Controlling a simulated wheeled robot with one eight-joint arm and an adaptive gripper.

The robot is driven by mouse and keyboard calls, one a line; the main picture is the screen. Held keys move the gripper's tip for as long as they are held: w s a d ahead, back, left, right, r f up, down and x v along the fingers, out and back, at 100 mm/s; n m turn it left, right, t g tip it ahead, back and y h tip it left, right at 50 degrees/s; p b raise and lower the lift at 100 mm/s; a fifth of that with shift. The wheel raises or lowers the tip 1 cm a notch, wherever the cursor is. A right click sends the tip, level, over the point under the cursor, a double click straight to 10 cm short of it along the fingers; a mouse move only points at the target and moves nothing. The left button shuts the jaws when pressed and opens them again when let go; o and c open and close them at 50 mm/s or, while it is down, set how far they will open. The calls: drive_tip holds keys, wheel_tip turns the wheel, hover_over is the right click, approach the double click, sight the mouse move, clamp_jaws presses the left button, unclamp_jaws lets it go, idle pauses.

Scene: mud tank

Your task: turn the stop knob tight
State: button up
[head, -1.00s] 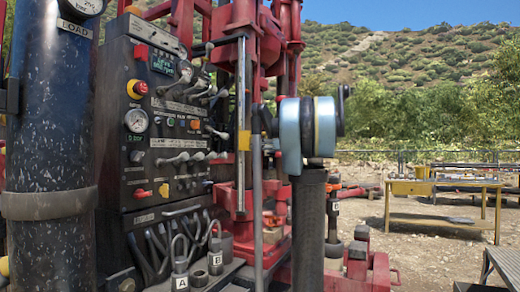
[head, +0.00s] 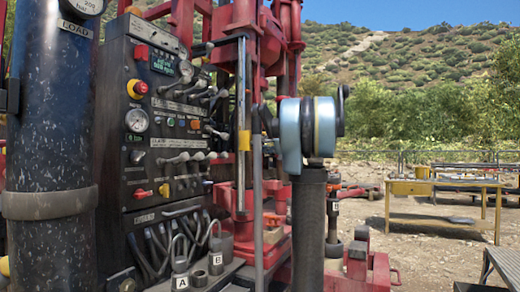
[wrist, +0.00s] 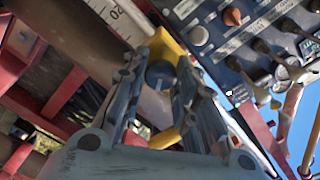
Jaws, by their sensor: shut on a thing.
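The stop knob (wrist: 160,74) is a round dark knob in the wrist view, on a yellow stop block (wrist: 166,45). My gripper (wrist: 160,82) has one finger on each side of the knob and is shut on it. The fingers cover its sides, and no mark shows how far it is turned. The block sits beside a pale scale with the number 20 (wrist: 113,14). In the head view the yellow block (head: 244,140) shows small on an upright metal rod (head: 241,80). My own arm stands to its right there, and the knob cannot be made out.
A dark control panel (head: 140,95) with levers, gauges and buttons stands left of the rod. Red rig frame parts (head: 245,30) rise behind it.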

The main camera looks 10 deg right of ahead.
drive_tip(key=shift+f+m, duration=0.15)
drive_tip(key=shift+m, duration=4.05)
drive_tip(key=o, duration=1)
drive_tip(key=shift+w+f, duration=0.1)
drive_tip(key=shift+w, duration=0.05)
drive_tip(key=shift+d, duration=0.1)
drive_tip(key=shift+v, duration=3.95)
